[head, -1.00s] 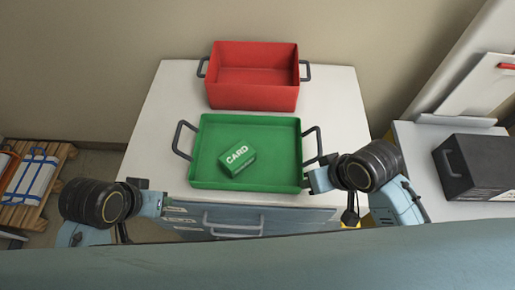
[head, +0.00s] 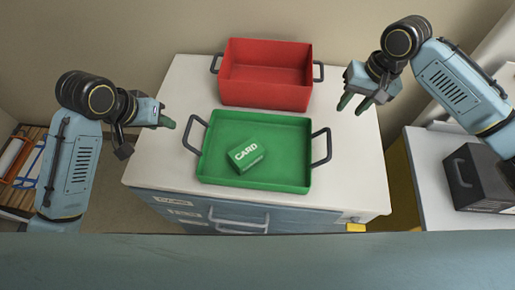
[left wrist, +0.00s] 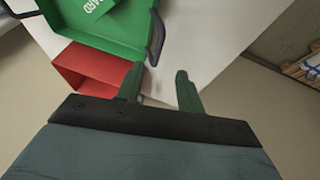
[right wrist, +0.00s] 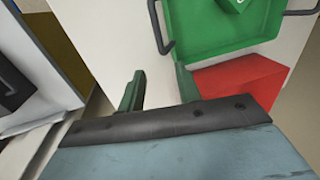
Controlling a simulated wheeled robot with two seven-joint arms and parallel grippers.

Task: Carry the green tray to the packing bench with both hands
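The green tray (head: 220,180) lies flat on the white top of a cabinet, with a dark loop handle on its left (head: 194,133) and another on its right (head: 321,147). A green box marked CARD (head: 246,155) sits inside it. My left gripper (head: 170,124) is raised to the left of the tray, apart from the left handle; the left wrist view shows its two fingers (left wrist: 160,88) spread and empty. My right gripper (head: 352,104) is raised above and right of the tray, apart from the right handle; its fingers (right wrist: 160,88) are spread with nothing between them.
A red bin (head: 266,76) with dark handles stands behind the green tray on the cabinet top (head: 350,185). To the right, a dark box (head: 480,178) sits on a white surface (head: 430,195). A wooden pallet (head: 22,160) with packs lies at the left.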

